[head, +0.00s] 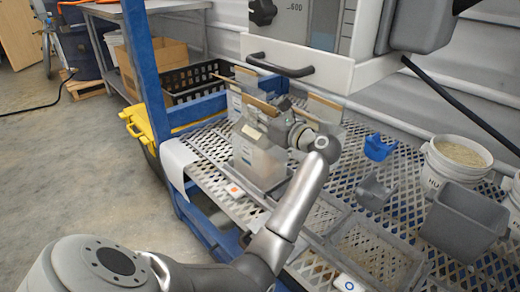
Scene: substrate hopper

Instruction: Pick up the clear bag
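A clear, whitish bag (258,160) stands upright in a grey tray (262,187) on the perforated metal shelf, below the machine. My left gripper (262,112) is at the top of this bag, with its arm reaching in from the lower left. The fingers overlap the bag top and a tan strip, and I cannot tell whether they are shut on it. Similar pale bags with tan top edges stand close by, one to the right (325,108) and others behind, partly hidden by the gripper. My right gripper does not show.
The machine's front with a dark handle (281,65) hangs just above. Blue (379,148) and grey scoops, a grey bin (463,222), a white bucket (455,163) and mesh trays (372,252) occupy the right. A blue post (147,75) and black crate (202,79) stand left.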

